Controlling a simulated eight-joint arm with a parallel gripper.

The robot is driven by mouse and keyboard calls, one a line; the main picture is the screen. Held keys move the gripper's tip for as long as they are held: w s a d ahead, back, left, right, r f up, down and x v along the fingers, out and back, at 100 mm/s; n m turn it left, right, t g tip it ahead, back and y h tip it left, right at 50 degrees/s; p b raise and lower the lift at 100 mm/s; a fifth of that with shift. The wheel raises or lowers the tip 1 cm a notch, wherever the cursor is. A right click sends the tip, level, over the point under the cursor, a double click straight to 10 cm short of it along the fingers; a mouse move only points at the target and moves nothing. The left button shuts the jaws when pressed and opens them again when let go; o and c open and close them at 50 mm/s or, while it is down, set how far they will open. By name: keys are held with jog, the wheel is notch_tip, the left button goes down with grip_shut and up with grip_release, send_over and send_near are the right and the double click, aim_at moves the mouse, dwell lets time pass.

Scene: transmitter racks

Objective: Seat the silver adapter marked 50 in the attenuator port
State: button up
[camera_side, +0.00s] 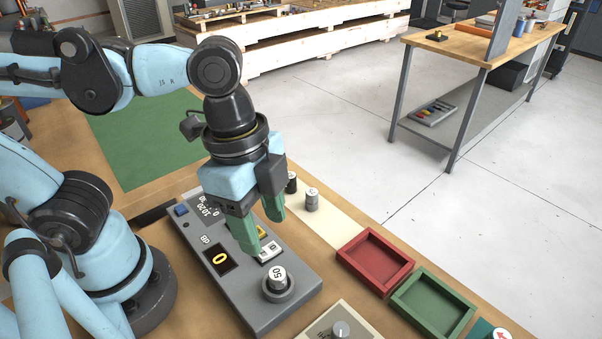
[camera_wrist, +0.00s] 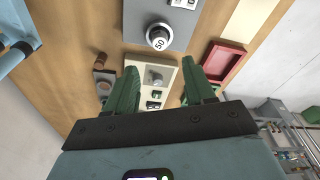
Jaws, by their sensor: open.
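The silver adapter marked 50 (camera_side: 278,276) stands in the round dark attenuator port (camera_side: 279,294) at the front end of the grey unit (camera_side: 185,235). It looks upright, but I cannot tell how deep it sits. In the wrist view the adapter (camera_wrist: 158,40) is beyond the fingertips, its marked top facing the camera. My gripper (camera_side: 262,236) is open and empty, with green fingers over the grey unit, behind the adapter in the side view and apart from it. In the wrist view my gripper (camera_wrist: 160,70) shows a wide gap between its fingers. The unit's display (camera_side: 219,260) reads 0.
Another silver adapter (camera_side: 312,199) and a dark one (camera_side: 291,182) stand on a cream strip (camera_side: 345,227). A red tray (camera_side: 375,262) and a green tray (camera_side: 433,302) lie to the right. A beige box with a knob (camera_side: 341,329) is at the front.

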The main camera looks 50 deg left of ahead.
jog(key=w+a+n+t, duration=0.3)
jog(key=w+a+n, duration=0.2)
jog(key=a+n, duration=0.1)
jog(key=w+a+f+n+t+y, duration=0.1)
jog(key=w+a+n+t, duration=0.2)
jog(key=w+a+n, duration=0.2)
jog(key=a+n, duration=0.2)
jog(key=a, duration=0.1)
jog(key=shift+a+f+t+y, duration=0.2)
jog(key=shift+f+t+y, duration=0.05)
jog(key=shift+t+y, duration=0.05)
jog(key=shift+o, duration=0.2)
jog(key=shift+n, duration=0.3)
